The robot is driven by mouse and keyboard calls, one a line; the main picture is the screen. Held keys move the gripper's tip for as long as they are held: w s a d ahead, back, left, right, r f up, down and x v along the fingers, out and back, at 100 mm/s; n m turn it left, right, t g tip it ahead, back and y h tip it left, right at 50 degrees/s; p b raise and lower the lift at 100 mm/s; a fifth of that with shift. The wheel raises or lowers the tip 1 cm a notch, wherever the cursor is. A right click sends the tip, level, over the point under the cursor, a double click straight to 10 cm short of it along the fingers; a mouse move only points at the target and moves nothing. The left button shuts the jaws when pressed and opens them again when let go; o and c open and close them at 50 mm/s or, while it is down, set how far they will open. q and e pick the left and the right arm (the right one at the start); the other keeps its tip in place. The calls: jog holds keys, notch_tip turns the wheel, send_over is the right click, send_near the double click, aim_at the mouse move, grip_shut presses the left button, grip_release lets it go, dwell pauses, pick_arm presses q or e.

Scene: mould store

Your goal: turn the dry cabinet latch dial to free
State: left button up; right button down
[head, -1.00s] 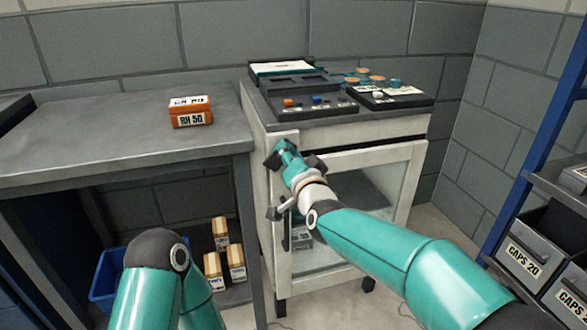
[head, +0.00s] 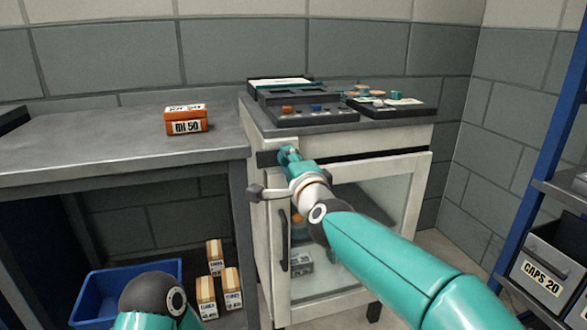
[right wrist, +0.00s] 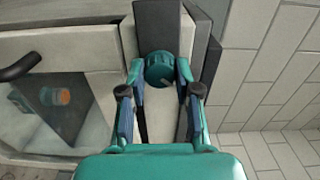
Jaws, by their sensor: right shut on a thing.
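The dry cabinet (head: 262,225) is pale, with a glass door and a dark handle (head: 283,240). Its latch dial (right wrist: 159,69) is a round teal knob on a dark plate (right wrist: 160,25) in the right wrist view; a small pale mark shows near its lower edge. My right gripper (right wrist: 161,78) is shut on the dial, one finger on either side. In the head view my right gripper (head: 289,161) is at the upper left of the cabinet front and mostly covers the dial. I cannot read the dial's setting. My left gripper is out of view.
Black trays with small parts (head: 300,115) lie on the cabinet top. A bench (head: 100,155) on the left bears an orange box (head: 186,120). Below are a blue bin (head: 92,300) and several small cartons (head: 232,285). A blue rack (head: 540,165) stands right.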

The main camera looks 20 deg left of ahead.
jog(key=shift+w+d+m, duration=0.2)
jog(key=shift+d+m, duration=0.05)
jog(key=shift+m, duration=0.15)
jog(key=c, duration=0.9)
grip_release()
jog(key=shift+o, duration=0.4)
jog(key=shift+a, duration=0.1)
jog(key=shift+s, duration=0.15)
jog(key=v, duration=1.1)
jog(key=shift+s+d, duration=0.25)
jog(key=shift+d, duration=0.05)
jog(key=shift+f, duration=0.1)
